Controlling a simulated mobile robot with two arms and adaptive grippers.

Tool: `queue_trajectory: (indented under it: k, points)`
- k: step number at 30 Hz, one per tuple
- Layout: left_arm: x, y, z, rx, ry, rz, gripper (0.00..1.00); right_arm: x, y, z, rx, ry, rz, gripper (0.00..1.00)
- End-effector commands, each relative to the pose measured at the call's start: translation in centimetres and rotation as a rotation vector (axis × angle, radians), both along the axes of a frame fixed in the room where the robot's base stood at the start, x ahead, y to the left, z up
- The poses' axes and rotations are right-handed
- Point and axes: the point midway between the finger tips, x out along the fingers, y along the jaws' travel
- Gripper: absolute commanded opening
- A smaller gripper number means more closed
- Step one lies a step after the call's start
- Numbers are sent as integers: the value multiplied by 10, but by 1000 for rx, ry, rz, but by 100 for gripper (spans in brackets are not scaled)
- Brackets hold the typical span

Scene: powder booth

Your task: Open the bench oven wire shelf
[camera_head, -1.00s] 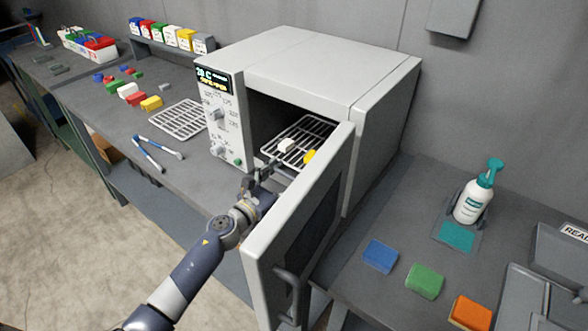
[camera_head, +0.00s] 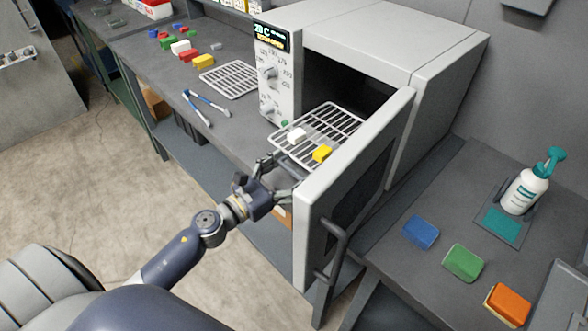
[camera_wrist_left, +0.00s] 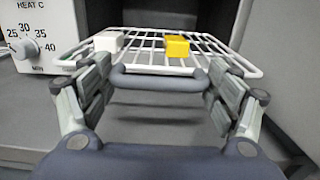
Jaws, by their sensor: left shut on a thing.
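The bench oven (camera_head: 395,40) stands on the bench with its door (camera_head: 350,195) swung open toward me. Its wire shelf (camera_head: 335,120) sticks out of the dark opening, with a white block (camera_head: 296,134) and a yellow block (camera_head: 322,153) on it. My left gripper (camera_head: 276,170) is at the shelf's front edge, left of the door. In the left wrist view, its fingers (camera_wrist_left: 160,90) are at both sides of the shelf's front handle (camera_wrist_left: 160,80), shut on it. The white block (camera_wrist_left: 109,41) and yellow block (camera_wrist_left: 177,46) show behind the handle. My right gripper is not in view.
A loose wire rack (camera_head: 230,79) and blue-handled tongs (camera_head: 198,108) lie on the bench left of the oven, near several coloured blocks. On the right are blue, green and orange sponges (camera_head: 463,263) and a pump bottle (camera_head: 526,188). The open door stands close to my left arm.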

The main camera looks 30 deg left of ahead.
Motion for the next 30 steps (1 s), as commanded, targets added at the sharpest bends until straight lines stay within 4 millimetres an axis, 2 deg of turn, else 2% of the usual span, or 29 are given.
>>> queue_trajectory:
  k: [8, 9, 10, 16, 20, 30]
  points:
    - [0, -2, 3, -6, -4, -7, 39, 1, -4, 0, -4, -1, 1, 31]
    - [0, -2, 3, -6, -4, -7, 87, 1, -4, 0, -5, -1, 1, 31]
    - [0, -2, 3, -6, -4, -7, 93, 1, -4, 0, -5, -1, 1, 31]
    - [-1, -2, 3, -6, -4, -6, 93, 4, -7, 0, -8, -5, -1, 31]
    - [-9, 2, 2, -5, -2, -3, 93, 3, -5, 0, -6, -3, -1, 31]
    - [-64, 23, -1, -4, 4, 1, 93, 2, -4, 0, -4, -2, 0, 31]
